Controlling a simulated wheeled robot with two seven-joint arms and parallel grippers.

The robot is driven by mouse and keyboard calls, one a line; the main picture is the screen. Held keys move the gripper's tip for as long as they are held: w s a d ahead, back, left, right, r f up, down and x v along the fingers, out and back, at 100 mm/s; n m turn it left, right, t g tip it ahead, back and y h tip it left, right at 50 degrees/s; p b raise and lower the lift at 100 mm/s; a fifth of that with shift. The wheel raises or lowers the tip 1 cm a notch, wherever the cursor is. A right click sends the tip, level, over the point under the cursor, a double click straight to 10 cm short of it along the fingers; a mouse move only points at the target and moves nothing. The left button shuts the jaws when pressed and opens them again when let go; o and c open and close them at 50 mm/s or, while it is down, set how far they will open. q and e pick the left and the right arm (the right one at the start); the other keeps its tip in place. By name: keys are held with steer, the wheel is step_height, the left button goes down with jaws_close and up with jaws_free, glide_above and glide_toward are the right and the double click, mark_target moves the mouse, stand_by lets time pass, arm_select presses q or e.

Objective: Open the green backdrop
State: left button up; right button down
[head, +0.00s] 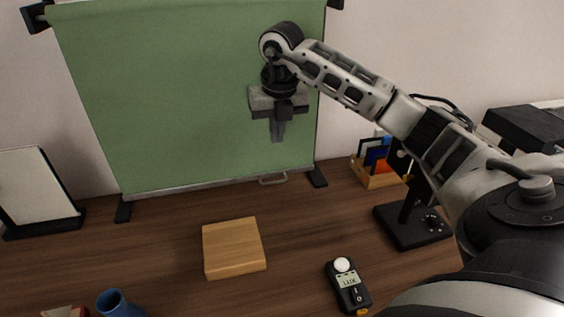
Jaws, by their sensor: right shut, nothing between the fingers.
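The green backdrop (165,105) hangs on a frame with black supports at the back of the table. Its sheet reaches down almost to the table top. A pale bar (215,184) runs along its lower edge, with a small grey handle (272,180) at the right part of that bar. My right gripper (278,138) points down in front of the backdrop's right part, above the handle and apart from it. Its fingers are together and hold nothing. My left gripper is not in view.
A wooden block (233,248) lies mid-table. A light meter (347,285) and a blue cup (117,304) are near the front. A white panel (35,188) stands left. A card box (378,172) and a black lamp base (412,226) stand right, under my right arm.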

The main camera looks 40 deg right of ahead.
arm_select(q)
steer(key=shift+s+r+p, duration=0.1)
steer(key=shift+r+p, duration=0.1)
steer(key=shift+p, duration=0.3)
arm_select(e)
step_height(320, 180, down, 14)
steer(key=w+d, duration=0.1)
steer(key=w, duration=0.1)
steer(key=shift+w+d+r, duration=0.15)
steer(key=shift+r, duration=0.05)
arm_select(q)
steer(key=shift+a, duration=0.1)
